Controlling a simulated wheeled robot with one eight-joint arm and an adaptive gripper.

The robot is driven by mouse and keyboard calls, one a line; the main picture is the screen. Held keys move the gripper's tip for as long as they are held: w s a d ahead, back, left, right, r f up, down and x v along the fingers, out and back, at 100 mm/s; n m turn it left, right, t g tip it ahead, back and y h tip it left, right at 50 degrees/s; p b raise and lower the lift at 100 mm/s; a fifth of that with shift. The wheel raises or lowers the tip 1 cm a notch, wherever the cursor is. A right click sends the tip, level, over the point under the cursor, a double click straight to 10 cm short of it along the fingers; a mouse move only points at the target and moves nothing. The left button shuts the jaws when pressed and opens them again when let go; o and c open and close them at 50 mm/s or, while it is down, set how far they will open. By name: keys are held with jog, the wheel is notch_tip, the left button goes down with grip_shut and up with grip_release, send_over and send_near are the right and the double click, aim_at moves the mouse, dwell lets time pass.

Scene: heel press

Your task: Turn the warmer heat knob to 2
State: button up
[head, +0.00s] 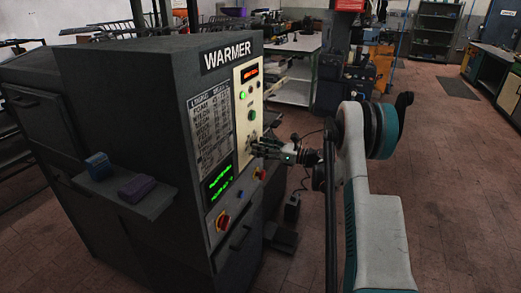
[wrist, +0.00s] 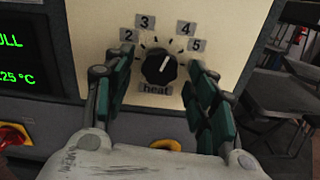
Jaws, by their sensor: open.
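The warmer (head: 130,90) is a dark cabinet with a cream control panel on its front. The black heat knob (wrist: 158,67) sits on that panel, above a "heat" label and below number plates 2, 3, 4 and 5. Its white pointer mark tilts up and right, roughly toward the 4. My gripper (wrist: 160,76) is open, with one green-padded finger left of the knob and one right of it. Gaps show between the fingers and the knob. In the head view my gripper (head: 260,148) is at the lower part of the panel and hides the knob.
A green-text display (head: 217,182) and red-and-yellow switches (head: 223,221) lie below and left of the knob. A shelf with a blue block (head: 98,165) and a purple block (head: 137,187) juts from the cabinet. Open tiled floor (head: 450,190) lies to the right.

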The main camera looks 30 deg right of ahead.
jog(key=shift+w+a, duration=0.3)
jog(key=c, duration=1)
jog(key=shift+c, duration=0.2)
jog(key=shift+n, duration=0.4)
jog(key=n+b, duration=0.1)
jog(key=n, duration=1.2)
jog(key=shift+w+d+r+b, duration=0.1)
jog(key=shift+b, duration=0.2)
jog(key=shift+n, duration=0.3)
